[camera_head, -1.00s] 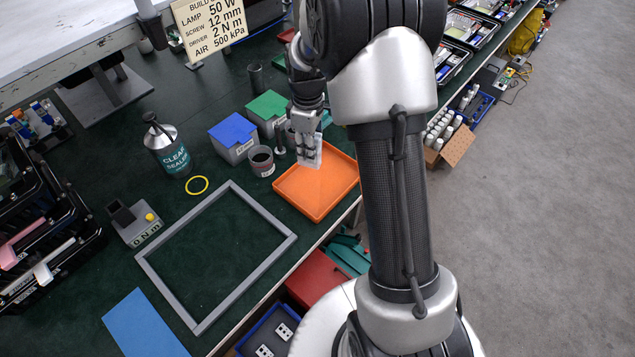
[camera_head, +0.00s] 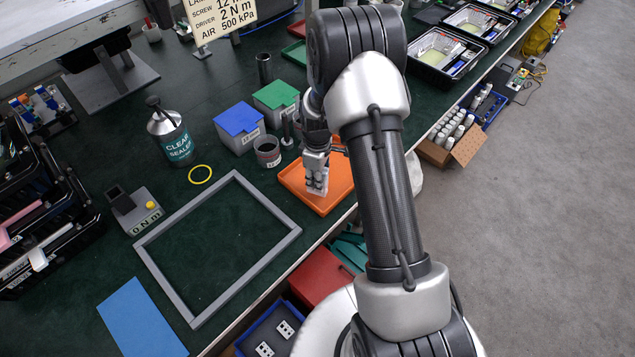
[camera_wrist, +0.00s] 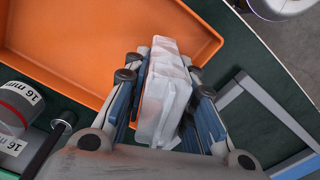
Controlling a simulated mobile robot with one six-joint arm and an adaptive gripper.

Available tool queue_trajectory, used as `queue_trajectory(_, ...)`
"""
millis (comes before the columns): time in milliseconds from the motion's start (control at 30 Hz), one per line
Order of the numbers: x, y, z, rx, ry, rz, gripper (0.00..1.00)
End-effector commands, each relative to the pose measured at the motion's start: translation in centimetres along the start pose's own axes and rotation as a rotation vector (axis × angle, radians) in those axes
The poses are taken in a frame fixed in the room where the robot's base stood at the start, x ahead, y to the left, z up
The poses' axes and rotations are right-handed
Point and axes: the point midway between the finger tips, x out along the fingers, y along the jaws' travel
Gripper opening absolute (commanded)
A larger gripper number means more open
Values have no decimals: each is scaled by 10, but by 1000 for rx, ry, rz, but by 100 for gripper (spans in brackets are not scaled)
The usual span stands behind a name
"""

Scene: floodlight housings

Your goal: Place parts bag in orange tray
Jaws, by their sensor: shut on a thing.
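The orange tray (camera_head: 337,197) lies on the green bench near its front edge, and it also fills the upper left of the wrist view (camera_wrist: 100,45). My gripper (camera_head: 317,190) is over the tray in the head view. In the wrist view my gripper (camera_wrist: 165,85) is shut on the parts bag (camera_wrist: 163,95), a whitish, translucent, wrinkled packet between the two fingers. The bag's far end overlaps the tray's edge in that view. I cannot tell whether the bag touches the tray. In the head view the bag is mostly hidden by the gripper.
A jar (camera_head: 267,151), a blue-lidded box (camera_head: 238,128) and a green-lidded box (camera_head: 275,102) stand behind the tray. A grey frame (camera_head: 215,245) lies to the left, beyond it a sealer bottle (camera_head: 171,137) and a yellow ring (camera_head: 200,174).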

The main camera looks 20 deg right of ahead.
Motion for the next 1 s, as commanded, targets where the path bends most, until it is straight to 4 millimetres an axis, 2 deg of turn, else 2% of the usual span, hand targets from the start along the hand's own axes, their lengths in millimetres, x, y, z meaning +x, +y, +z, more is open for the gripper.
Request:
queue_trajectory(33,11,0,0,0,-1,-2,0)
queue_trajectory(100,16,0,0,0,0,0,0)
queue_trajectory(467,19,0,0,0,0,1,0)
queue_trajectory(500,19,0,0,0,0,1,26)
queue_trajectory(800,18,0,0,0,0,0,45)
queue_trajectory(1000,18,0,0,0,0,0,45)
